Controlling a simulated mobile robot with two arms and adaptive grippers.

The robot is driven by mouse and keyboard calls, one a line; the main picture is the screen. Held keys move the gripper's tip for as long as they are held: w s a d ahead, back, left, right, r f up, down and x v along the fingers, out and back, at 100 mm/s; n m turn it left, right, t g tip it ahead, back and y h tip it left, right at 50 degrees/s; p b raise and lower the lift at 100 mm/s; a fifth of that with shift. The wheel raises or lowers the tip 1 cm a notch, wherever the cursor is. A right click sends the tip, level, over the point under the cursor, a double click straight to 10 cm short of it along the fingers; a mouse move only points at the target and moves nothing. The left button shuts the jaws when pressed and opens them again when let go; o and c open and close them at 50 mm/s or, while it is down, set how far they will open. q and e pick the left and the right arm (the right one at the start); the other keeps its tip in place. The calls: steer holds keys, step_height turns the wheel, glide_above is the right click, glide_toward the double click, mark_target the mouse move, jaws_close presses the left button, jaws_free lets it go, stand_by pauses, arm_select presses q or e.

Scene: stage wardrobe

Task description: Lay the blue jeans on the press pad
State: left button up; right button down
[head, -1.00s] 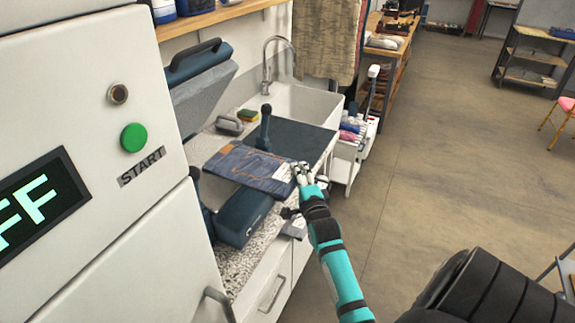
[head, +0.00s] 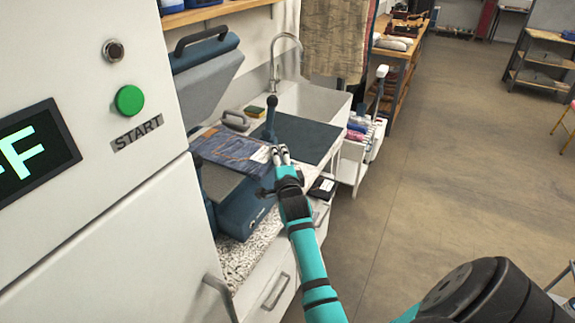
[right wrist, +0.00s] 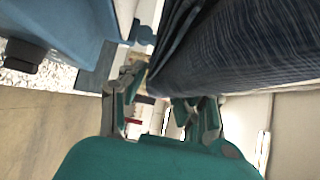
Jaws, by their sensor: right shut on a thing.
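The folded blue jeans (head: 235,150) are held out flat, with a pale patch at the end near my right gripper (head: 281,154). That gripper is shut on this end; in the right wrist view its fingers (right wrist: 160,110) are beside the dark blue cloth (right wrist: 235,45). The press (head: 243,211) is blue, with its padded upper part (head: 212,75) raised. Its grey lower press pad (head: 222,183) shows partly in front of the jeans. The jeans appear above the pad's far side and the counter; whether they touch is unclear. My left gripper is out of view.
A dark mat (head: 308,138) lies by the white sink (head: 325,100). A white cabinet with a green START button (head: 130,100) fills the left. Open floor (head: 430,170) lies right.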

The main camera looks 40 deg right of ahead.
mark_target(258, 152)
steer(key=shift+w+a+b, duration=0.4)
steer(key=shift+w+b, duration=0.1)
steer(key=shift+w, duration=0.35)
steer(key=shift+w+a+b, duration=0.15)
steer(key=shift+w+b, duration=0.15)
steer(key=shift+w, duration=0.1)
steer(key=w+b, duration=0.1)
steer(key=w+a+b, duration=0.1)
steer(key=w+b, duration=0.1)
steer(key=shift+w+a, duration=0.3)
steer(key=shift+w, duration=0.1)
step_height(258, 152, down, 3)
steer(key=shift+f+b, duration=0.2)
steer(key=shift+b, duration=1.05)
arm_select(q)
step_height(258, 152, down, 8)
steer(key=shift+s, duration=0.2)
arm_select(e)
steer(key=shift+f, duration=0.2)
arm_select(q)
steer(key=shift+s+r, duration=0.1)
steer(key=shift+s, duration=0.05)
arm_select(e)
steer(key=shift+s+f, duration=0.1)
